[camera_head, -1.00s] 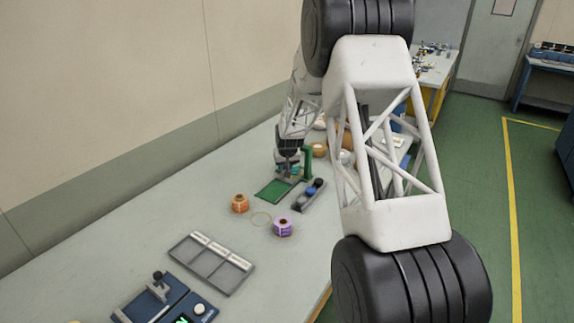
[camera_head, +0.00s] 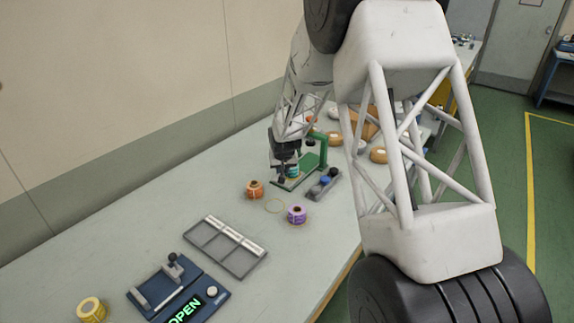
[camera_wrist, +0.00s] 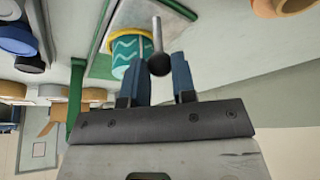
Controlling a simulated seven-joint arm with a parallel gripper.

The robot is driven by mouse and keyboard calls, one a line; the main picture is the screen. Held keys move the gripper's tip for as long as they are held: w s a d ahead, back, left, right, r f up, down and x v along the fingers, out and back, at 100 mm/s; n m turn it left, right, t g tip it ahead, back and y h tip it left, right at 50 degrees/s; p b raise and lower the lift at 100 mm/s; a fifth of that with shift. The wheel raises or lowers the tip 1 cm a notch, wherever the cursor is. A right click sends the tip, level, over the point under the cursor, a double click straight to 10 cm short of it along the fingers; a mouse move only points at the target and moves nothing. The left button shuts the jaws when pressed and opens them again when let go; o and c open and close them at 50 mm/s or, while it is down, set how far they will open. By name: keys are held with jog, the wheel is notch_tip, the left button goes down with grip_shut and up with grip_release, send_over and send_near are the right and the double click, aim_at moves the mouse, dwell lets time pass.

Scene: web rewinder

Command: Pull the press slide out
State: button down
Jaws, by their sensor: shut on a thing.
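The green press frame (camera_head: 318,148) stands on the far part of the bench, with its flat green base (camera_head: 288,183) reaching out toward the near left. My gripper (camera_head: 284,173) is over this base. In the wrist view my gripper (camera_wrist: 156,76) is shut on the black ball knob (camera_wrist: 159,65) of a metal rod (camera_wrist: 157,35), taken as the slide's handle. A teal roll with a wavy pattern and yellow rim (camera_wrist: 126,50) is beside the rod; it also shows in the head view (camera_head: 293,171). The slide's body is largely hidden.
An orange roll (camera_head: 255,190), a purple roll (camera_head: 297,214) and a grey rack with dark and blue knobs (camera_head: 325,184) lie near the press. A grey tray (camera_head: 225,247) and a blue device reading OPEN (camera_head: 180,290) are nearer.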

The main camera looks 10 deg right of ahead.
jog(key=shift+s+a, duration=0.2)
jog(key=c, duration=0.9)
grip_release()
jog(key=shift+r, duration=0.1)
jog(key=shift+v, duration=3.75)
jog(key=shift+s+r, duration=0.1)
